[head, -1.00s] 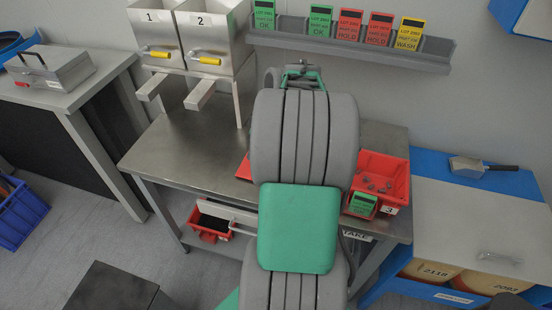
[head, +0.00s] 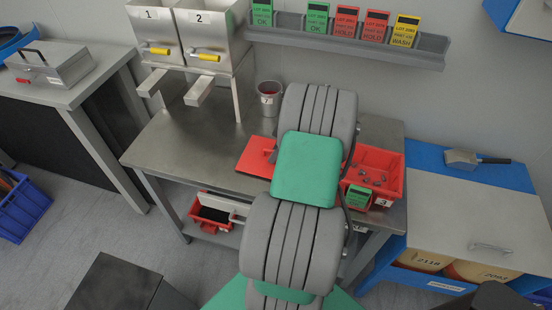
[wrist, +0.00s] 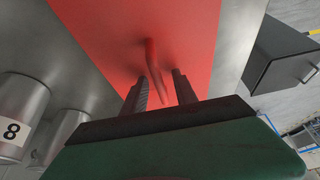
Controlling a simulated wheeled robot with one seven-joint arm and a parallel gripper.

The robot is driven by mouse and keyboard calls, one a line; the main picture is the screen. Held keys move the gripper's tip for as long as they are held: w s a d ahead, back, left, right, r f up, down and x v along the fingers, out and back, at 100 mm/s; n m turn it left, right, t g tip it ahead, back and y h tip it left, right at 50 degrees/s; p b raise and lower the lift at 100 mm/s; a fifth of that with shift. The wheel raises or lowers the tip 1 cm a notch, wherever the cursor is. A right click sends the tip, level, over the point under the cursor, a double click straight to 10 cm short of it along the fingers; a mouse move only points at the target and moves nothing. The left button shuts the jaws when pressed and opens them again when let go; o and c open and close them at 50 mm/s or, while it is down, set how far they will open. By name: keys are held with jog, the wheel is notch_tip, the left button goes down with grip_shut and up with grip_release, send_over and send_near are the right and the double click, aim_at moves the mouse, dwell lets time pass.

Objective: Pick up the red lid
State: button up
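The red lid (head: 257,158) lies on the steel workbench, left of my arm, which covers part of it in the head view. In the wrist view the lid (wrist: 110,35) is a flat red plate with a raised red handle (wrist: 154,66). My gripper (wrist: 159,84) is open, its two dark fingers apart. The handle shows between the fingers in the picture; I cannot tell how deep it sits between them, and no grip on it shows. My gripper is hidden behind my arm in the head view.
A red bin (head: 380,172) with small parts and a green card stands right of my arm. A metal cup (head: 268,98) stands at the bench's back. Two numbered hoppers (head: 190,35) stand at the back left. The bench's front left (head: 190,150) is clear.

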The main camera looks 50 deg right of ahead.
grip_shut()
jog(key=shift+r, duration=0.1)
dwell(0.6)
